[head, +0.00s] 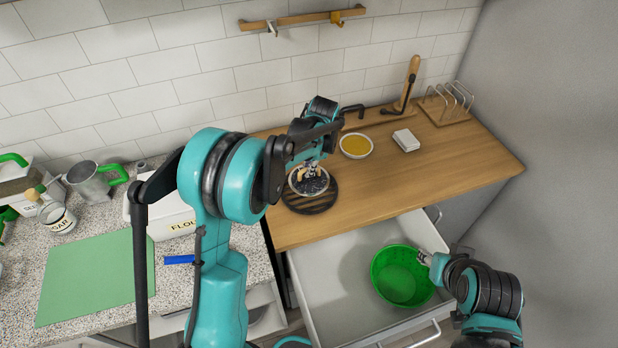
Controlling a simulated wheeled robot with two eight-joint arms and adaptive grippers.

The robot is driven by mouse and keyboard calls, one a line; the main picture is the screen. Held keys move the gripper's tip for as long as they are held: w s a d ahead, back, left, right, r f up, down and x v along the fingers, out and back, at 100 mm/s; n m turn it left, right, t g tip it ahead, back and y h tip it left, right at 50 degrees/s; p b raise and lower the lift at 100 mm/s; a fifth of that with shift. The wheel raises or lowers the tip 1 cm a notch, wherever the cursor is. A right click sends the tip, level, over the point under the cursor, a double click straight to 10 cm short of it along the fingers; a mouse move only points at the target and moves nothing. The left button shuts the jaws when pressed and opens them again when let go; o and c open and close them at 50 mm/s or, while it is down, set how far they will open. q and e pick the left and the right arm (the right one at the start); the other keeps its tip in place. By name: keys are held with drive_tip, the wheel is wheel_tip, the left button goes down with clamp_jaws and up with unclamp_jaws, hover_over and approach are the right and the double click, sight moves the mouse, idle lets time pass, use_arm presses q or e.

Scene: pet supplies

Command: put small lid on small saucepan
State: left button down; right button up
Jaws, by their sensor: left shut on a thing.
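My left gripper (312,172) points down at the left part of the wooden counter and is shut on a small round lid (297,187) with a pale rim. The lid is over a dark slatted round trivet (318,206); I cannot tell whether it touches it. The gripper covers part of the lid. A black handle (353,109) sticks out behind my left wrist, perhaps the small saucepan's; the rest is hidden. My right gripper (424,258) is at the right rim of a green bowl (402,277); its jaws are too small to read.
The bowl is in an open white drawer (335,300) below the wooden counter (470,160). A dish of yellow contents (356,146) and a white block (406,140) are right of my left gripper. The counter's right side is clear.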

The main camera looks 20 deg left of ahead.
use_arm(q)
wheel_tip(320, 180, down, 4)
drive_tip(key=shift+w+b, duration=0.1)
drive_tip(key=shift+b, duration=0.3)
drive_tip(key=shift+r, duration=0.1)
drive_tip(key=c, duration=1.6)
unclamp_jaws()
drive_tip(key=shift+f, duration=0.2)
